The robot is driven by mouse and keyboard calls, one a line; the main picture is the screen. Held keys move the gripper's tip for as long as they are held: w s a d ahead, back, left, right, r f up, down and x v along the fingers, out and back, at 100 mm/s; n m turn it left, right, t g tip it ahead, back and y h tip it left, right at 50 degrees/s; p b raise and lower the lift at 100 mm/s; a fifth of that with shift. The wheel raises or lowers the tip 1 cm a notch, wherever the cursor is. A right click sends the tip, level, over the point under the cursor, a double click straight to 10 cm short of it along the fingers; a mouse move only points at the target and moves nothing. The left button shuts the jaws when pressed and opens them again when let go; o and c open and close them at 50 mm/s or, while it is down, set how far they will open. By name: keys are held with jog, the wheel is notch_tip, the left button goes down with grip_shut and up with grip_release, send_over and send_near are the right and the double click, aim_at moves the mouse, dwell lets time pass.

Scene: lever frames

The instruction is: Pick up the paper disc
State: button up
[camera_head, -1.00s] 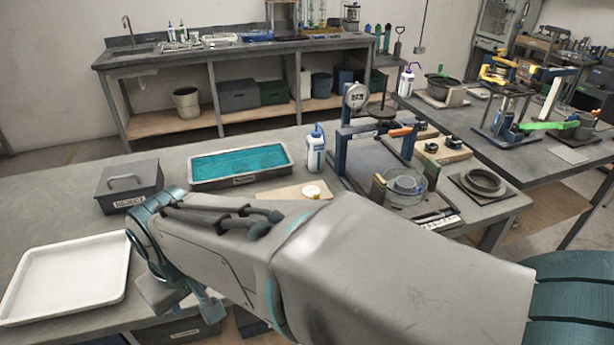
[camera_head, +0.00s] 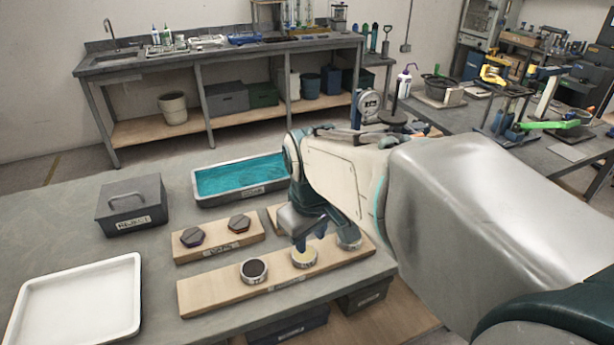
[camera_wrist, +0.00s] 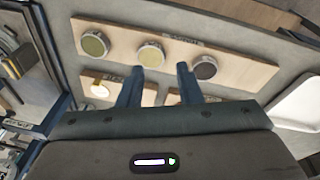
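A long wooden board (camera_head: 210,291) holds three round tins in a row. The left tin (camera_head: 253,269) has a dark face, the middle tin (camera_head: 304,257) a pale cream face, and the third tin (camera_head: 348,242) is partly hidden behind my gripper. In the wrist view the dark tin (camera_wrist: 204,67), cream tin (camera_wrist: 151,55) and an olive-faced tin (camera_wrist: 95,44) show. The cream face looks most like paper, but I cannot be sure. My gripper (camera_head: 312,240) points down just above and behind the middle tin, its fingers (camera_wrist: 158,80) apart with nothing between them.
A shorter board (camera_head: 215,245) with two dark hexagonal pieces lies behind. A white tray (camera_head: 75,305) lies front left, a lidded grey box (camera_head: 132,205) back left, and a tray of teal material (camera_head: 240,178) behind. Bare tabletop lies between the white tray and the boards.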

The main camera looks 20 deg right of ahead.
jog(key=w+d+r+n+g+p, duration=0.1)
jog(key=w+d+n+p, duration=0.1)
jog(key=w+d+n, duration=0.7)
jog(key=w+d+n+g+p, duration=0.1)
jog(key=w+d+n, duration=0.5)
jog(key=w, duration=0.5)
jog(key=shift+y, duration=0.3)
notch_tip(320, 180, down, 8)
jog(key=shift+d+r+p, duration=0.1)
jog(key=shift+p, duration=0.25)
jog(key=f, duration=0.3)
jog(key=a+f+p, duration=0.1)
jog(key=shift+s+f, duration=0.25)
jog(key=shift+f, duration=0.15)
jog(key=shift+d+f, duration=0.1)
jog(key=shift+f, duration=0.35)
grip_shut()
